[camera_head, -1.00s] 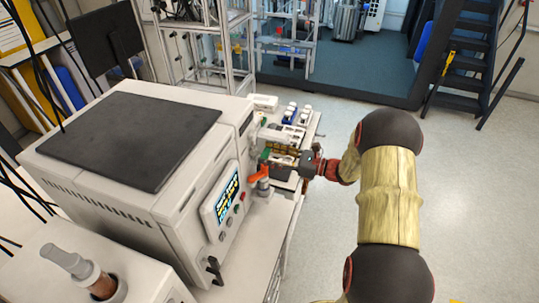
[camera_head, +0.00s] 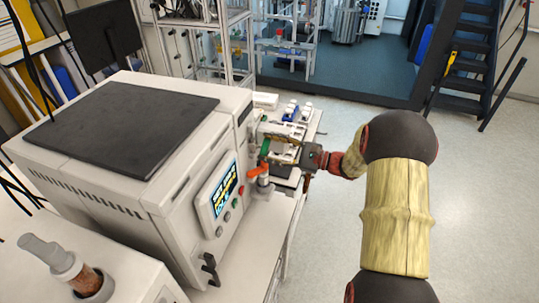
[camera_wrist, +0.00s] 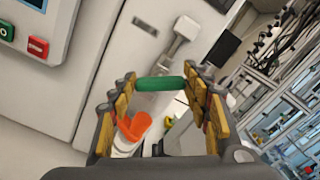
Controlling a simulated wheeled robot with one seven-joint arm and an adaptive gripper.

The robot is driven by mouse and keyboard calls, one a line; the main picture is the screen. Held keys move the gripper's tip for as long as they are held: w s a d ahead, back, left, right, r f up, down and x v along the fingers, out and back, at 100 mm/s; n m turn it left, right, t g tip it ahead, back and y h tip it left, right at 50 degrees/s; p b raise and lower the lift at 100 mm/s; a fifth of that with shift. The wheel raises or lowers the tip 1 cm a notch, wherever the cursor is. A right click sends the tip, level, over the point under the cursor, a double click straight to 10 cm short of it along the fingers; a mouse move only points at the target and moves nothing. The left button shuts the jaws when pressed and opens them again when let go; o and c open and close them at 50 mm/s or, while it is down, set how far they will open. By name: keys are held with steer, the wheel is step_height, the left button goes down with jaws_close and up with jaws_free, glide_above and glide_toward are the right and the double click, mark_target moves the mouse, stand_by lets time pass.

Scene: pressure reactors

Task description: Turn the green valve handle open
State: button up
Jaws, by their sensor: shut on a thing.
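The green valve handle (camera_wrist: 160,84) shows in the wrist view as a short green bar lying crosswise between the fingertips of my gripper (camera_wrist: 162,82). The fingers, with yellow-brown pads, are shut on it, one at each end. In the head view the green handle (camera_head: 264,147) is a small patch at the front of the white reactor machine (camera_head: 190,165). My gripper (camera_head: 274,150) reaches it from the right, and the fingers partly hide it. An orange handle (camera_wrist: 133,127) sits just below the green one, apart from it; it also shows in the head view (camera_head: 258,169).
A control panel with a lit screen (camera_head: 226,190) is on the machine's front. Blue-and-white bottles (camera_head: 292,113) stand on the bench behind my gripper. A metal frame rack (camera_head: 215,45) stands behind. The floor (camera_head: 480,200) to the right is clear.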

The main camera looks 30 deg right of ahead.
steer(key=n+b, duration=0.3)
steer(key=b, duration=0.2)
steer(key=n+b, duration=0.4)
steer(key=b, duration=0.1)
steer(key=n+b, duration=0.4)
steer(key=b, duration=0.1)
steer(key=shift+s+f, duration=0.1)
steer(key=shift+f, duration=0.25)
steer(key=shift+n, duration=0.4)
steer(key=o, duration=1.1)
steer(key=shift+r, duration=0.1)
steer(key=shift+o, duration=0.3)
steer(key=v, duration=1.2)
steer(key=shift+a, duration=0.1)
